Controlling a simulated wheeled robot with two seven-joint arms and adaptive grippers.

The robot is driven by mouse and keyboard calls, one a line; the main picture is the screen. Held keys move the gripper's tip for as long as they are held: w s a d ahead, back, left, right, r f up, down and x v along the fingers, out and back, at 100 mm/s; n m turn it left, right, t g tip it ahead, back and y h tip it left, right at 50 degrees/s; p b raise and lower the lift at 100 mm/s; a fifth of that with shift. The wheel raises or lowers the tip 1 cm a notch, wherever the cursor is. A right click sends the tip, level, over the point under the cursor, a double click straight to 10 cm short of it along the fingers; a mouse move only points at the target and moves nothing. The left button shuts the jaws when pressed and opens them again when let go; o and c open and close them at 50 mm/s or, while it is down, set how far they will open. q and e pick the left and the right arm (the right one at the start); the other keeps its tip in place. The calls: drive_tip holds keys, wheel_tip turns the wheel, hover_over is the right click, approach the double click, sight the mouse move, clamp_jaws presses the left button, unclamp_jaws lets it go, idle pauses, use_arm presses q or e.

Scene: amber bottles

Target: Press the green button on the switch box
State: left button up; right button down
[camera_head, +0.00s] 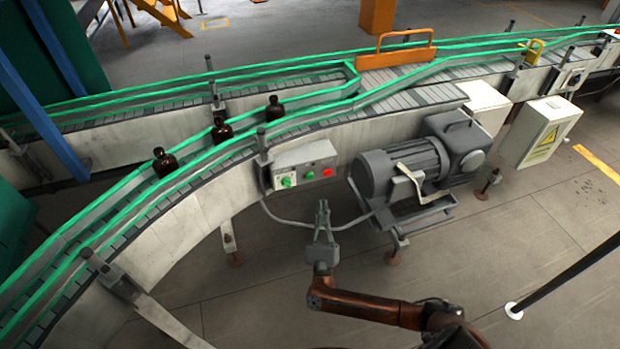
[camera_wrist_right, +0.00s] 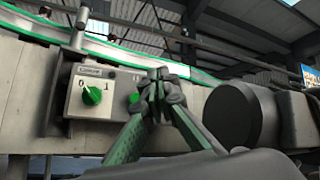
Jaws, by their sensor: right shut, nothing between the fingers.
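The grey switch box (camera_head: 302,156) is fixed to the side of the conveyor. On its front, from left to right, are a green rotary knob (camera_head: 287,182), the green button (camera_head: 310,175) and a red button (camera_head: 327,172). In the right wrist view the knob (camera_wrist_right: 92,95) shows clearly. The green button (camera_wrist_right: 134,98) shows just left of my fingers, and the red one is hidden behind them. My right gripper (camera_head: 323,206) is shut and empty, its fingers pointing up just below the box in the head view. A gap to the button seems to remain. My left gripper is out of view.
A grey motor (camera_head: 405,168) stands right of the box, close to my right gripper. A cable hangs below the box. Several amber bottles (camera_head: 222,130) stand on the curved conveyor (camera_head: 195,223) with green rails. The floor below the box is open.

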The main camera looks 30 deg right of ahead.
sight(310, 176)
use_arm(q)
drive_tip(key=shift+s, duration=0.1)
use_arm(e)
drive_tip(key=shift+w, duration=0.1)
